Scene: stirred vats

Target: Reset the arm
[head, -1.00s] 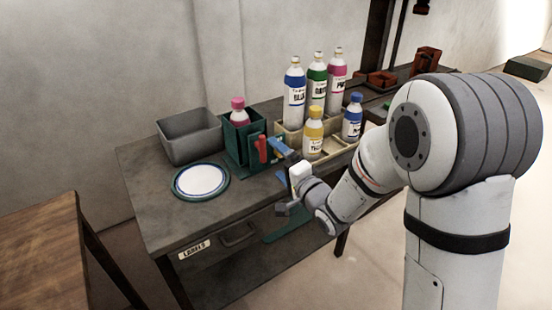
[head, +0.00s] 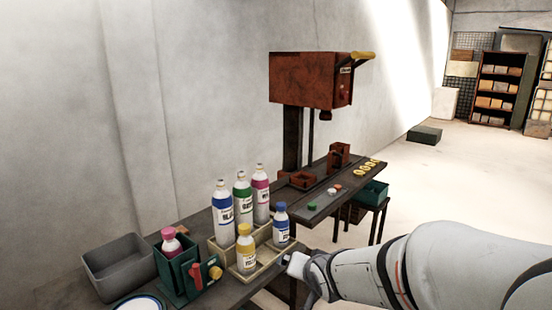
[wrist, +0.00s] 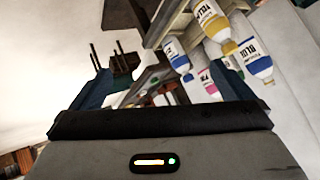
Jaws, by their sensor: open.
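My gripper (wrist: 165,85) shows in the wrist view with its two blue fingers spread apart and nothing between them. In the head view my arm reaches in from the lower right, and its white wrist end (head: 296,264) is beside the front edge of the bench (head: 246,288), near the bottle rack (head: 267,262). The fingers are not clear there. The wrist view is tilted and shows the bottles beyond the fingers.
The rack holds several bottles, including a yellow-capped one (head: 246,250) and a small blue-capped one (head: 281,226). A green holder (head: 170,278) with a pink-capped bottle and a grey bin (head: 117,268) stand left. A red-brown machine (head: 310,80) stands behind. Open floor (head: 440,180) lies right.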

